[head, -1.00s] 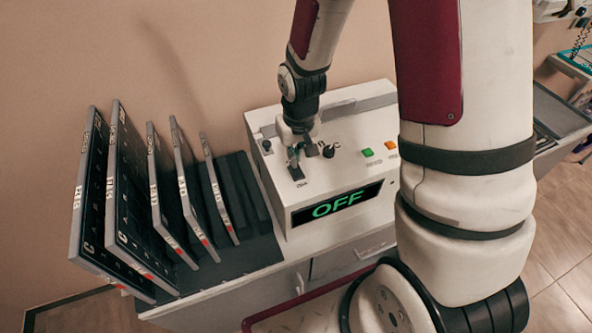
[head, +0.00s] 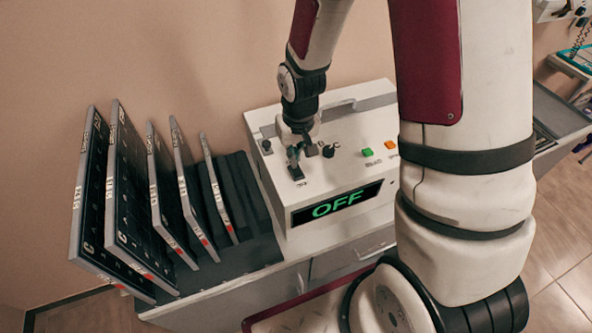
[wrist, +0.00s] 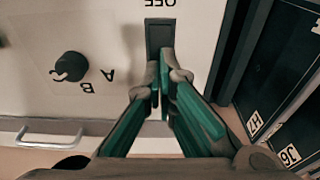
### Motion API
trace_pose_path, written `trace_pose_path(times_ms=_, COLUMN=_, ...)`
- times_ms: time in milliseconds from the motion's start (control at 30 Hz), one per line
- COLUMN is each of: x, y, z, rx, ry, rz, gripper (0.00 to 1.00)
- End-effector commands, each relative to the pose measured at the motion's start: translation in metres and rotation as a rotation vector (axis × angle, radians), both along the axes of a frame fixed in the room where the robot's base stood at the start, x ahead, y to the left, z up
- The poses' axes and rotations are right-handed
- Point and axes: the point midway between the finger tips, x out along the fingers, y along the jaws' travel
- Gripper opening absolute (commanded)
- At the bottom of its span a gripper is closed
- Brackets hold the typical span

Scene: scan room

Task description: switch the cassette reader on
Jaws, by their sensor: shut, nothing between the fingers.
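The cassette reader (head: 335,180) is a white box on the counter, and its front display (head: 337,204) reads OFF in green. A dark switch (head: 296,172) sits at the left of its top panel; it also shows in the wrist view (wrist: 159,36), with the label OFF at one end and part of another label near the fingertips. My gripper (head: 302,152) is over the panel at this switch. In the wrist view my gripper (wrist: 162,74) is shut and empty, its fingertips at the near end of the switch. I cannot tell whether they touch it.
The panel also has a black knob (wrist: 69,67) marked A and B, a green button (head: 367,152) and an orange button (head: 391,145). Several upright cassettes (head: 140,205) stand in a dark rack (head: 262,248) left of the reader. My arm hides the reader's right side.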

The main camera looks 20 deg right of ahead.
Motion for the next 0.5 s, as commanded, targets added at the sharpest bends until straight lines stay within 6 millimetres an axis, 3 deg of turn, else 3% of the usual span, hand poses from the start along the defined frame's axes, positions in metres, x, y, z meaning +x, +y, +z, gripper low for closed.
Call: trace_pose_path(times_ms=500, x=0.0001, y=0.0000, z=-0.0059, rx=0.000, ry=0.001, rz=0.000, gripper=0.00)
